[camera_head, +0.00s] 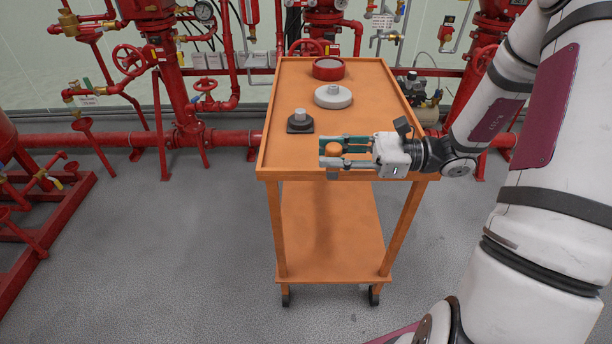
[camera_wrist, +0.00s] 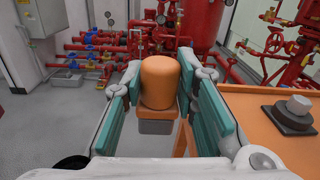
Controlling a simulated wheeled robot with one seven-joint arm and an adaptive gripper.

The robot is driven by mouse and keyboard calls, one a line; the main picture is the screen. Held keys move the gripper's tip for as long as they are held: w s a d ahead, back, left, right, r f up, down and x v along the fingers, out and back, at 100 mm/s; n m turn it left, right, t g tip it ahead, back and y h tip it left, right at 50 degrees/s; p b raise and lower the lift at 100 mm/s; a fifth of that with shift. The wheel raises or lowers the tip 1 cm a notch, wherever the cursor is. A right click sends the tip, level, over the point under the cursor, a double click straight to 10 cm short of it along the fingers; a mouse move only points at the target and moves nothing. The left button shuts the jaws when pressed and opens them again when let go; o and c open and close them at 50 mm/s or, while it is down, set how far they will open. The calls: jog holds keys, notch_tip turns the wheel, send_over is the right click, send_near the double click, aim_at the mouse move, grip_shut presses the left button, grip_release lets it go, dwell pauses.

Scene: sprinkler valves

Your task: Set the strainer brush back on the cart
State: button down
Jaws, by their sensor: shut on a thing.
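My gripper (camera_head: 330,152) is shut on the strainer brush. The brush shows an orange rounded handle (camera_wrist: 160,80) between the two teal-padded fingers in the wrist view, with a grey block-like head (camera_wrist: 155,127) below it. It is upright. In the head view the brush (camera_head: 333,174) overlaps the near edge of the orange cart (camera_head: 290,160). The wrist view shows the cart top (camera_wrist: 255,105) to the right of the brush, with floor below and left of it. The brush seems held at or just outside the near edge; its exact height is unclear.
On the cart stand a dark square block with a grey knob (camera_head: 299,122), a pale round disc (camera_head: 333,97) and a red ring (camera_head: 328,68). The near and right parts of the top are clear. Red pipes and valves (camera_head: 178,90) stand behind and left.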

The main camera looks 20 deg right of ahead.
jog(key=shift+s+a+f, duration=0.15)
jog(key=shift+s, duration=0.25)
jog(key=w+b, duration=0.1)
jog(key=w, duration=0.4)
jog(key=w+f+b, duration=0.1)
jog(key=w, duration=0.4)
jog(key=w+a, duration=0.1)
jog(key=w, duration=0.4)
jog(key=shift+f+b, duration=0.15)
jog(key=shift+b, duration=0.25)
jog(key=shift+w+a+f, duration=0.1)
jog(key=shift+w+f, duration=0.1)
jog(key=shift+w, duration=0.05)
jog(key=shift+f+b, duration=0.55)
jog(key=shift+f, duration=1)
jog(key=shift+f, duration=0.15)
jog(key=c, duration=1.3)
grip_release()
